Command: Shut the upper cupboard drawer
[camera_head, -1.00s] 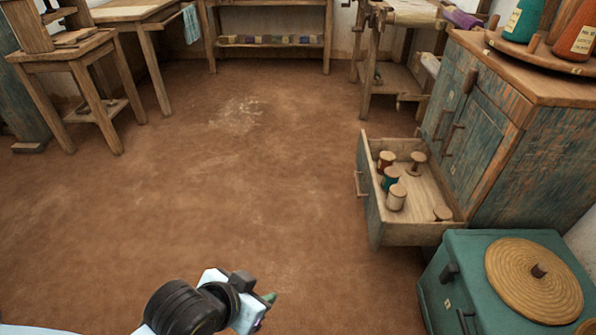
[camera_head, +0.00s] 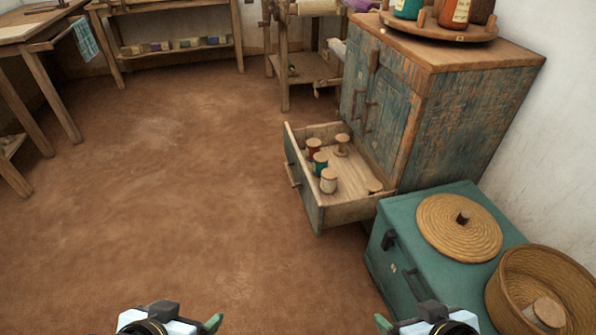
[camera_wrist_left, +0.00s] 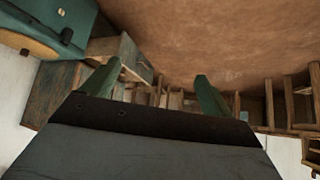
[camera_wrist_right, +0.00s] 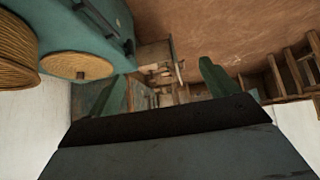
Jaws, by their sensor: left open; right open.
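The teal-and-wood cupboard (camera_head: 465,125) stands at the right, two upright handles on its front. A cupboard drawer (camera_head: 318,211) below those handles is pulled well out, its front facing left with a wooden handle (camera_head: 292,174). Several thread spools (camera_head: 328,182) stand inside it. My left gripper (camera_head: 168,322) and right gripper (camera_head: 435,322) are at the bottom edge, apart from the drawer and partly cut off. In the left wrist view the open, empty left fingers (camera_wrist_left: 156,85) show; in the right wrist view the right fingers (camera_wrist_right: 158,87) are open and empty too.
A teal chest (camera_head: 400,262) stands on the near side of the drawer, with a woven lid (camera_head: 459,228) on top and a round basket (camera_head: 540,285) beside it. Bare floor (camera_head: 170,200) lies left of the drawer. Wooden benches stand at the back and left.

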